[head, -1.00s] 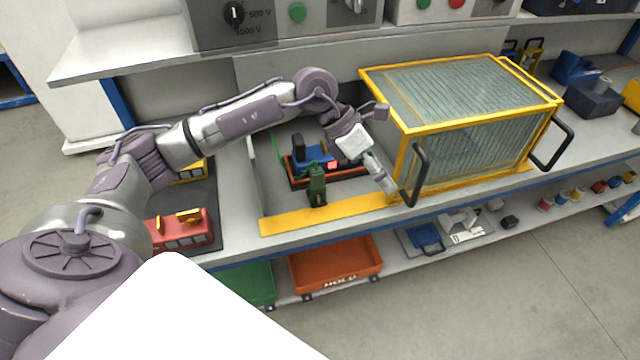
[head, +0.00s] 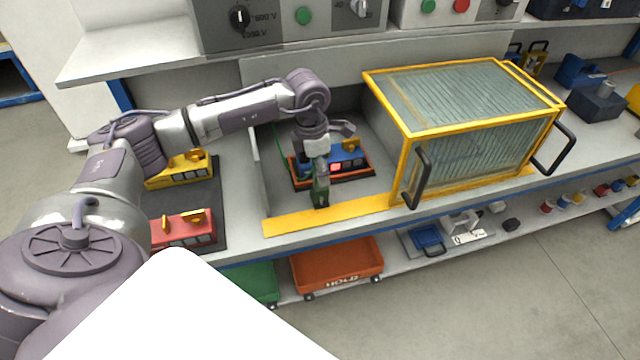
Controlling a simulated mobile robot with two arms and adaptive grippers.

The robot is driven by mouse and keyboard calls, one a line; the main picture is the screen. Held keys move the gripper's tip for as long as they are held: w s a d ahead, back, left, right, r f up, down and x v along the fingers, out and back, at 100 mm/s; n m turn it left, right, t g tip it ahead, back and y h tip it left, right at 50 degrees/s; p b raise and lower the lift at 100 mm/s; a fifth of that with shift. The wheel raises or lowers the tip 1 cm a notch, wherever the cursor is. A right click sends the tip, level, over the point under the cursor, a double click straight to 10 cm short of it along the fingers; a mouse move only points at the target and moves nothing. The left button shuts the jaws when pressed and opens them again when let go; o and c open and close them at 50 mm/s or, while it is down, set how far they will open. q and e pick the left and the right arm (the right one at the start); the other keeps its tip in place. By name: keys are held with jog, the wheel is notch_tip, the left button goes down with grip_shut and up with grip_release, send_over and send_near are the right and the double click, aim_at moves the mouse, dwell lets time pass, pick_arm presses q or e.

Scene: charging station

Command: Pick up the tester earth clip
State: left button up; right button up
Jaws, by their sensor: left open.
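The earth clip (head: 321,194) is dark green and stands upright at the back edge of the yellow strip, in front of the orange tray. My left gripper (head: 320,178) points down right over the clip, at its upper part. Its jaws are open, and the fingers cover the clip's top. I cannot tell whether the fingers touch it. My right gripper is not in view.
A blue device with a red light (head: 347,159) sits in the orange-rimmed tray (head: 356,179) just behind. A yellow-framed clear guard (head: 465,105) with black handles stands to the right. Red (head: 183,228) and yellow (head: 180,172) units lie left, beyond a low divider.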

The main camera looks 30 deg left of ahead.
aim_at(317, 191)
pick_arm(q)
jog(key=f, duration=0.2)
jog(key=f+p, duration=0.1)
jog(key=shift+s+d+f, duration=0.1)
jog(key=shift+d+f, duration=0.1)
jog(key=shift+f, duration=0.2)
jog(key=shift+f+p, duration=0.3)
jog(key=shift+f, duration=0.35)
grip_shut()
